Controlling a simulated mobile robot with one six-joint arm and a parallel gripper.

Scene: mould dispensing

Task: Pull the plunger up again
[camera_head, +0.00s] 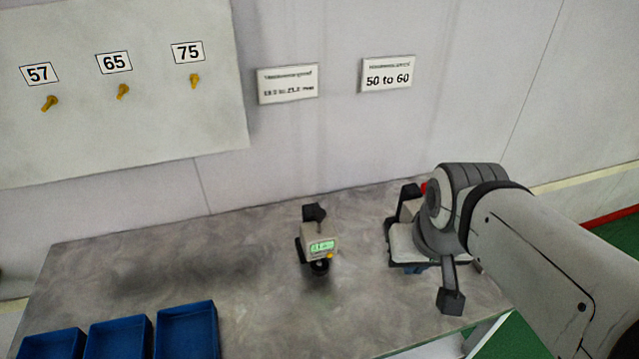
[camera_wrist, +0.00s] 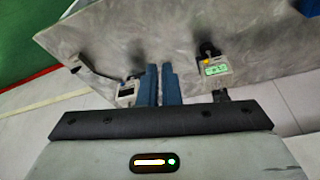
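In the head view a pale device (camera_head: 402,243) stands at the table's right end, partly hidden by my arm. It has a dark upright part (camera_head: 408,194) and a lever with a black block (camera_head: 451,301). In the head view my fingers are mostly hidden.
A small gauge (camera_head: 319,243) with a green display and black knob stands mid-table; it also shows in the wrist view (camera_wrist: 215,68). Blue trays (camera_head: 187,330) line the front left. Numbered pegs and signs are on the wall. The table between trays and gauge is clear.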

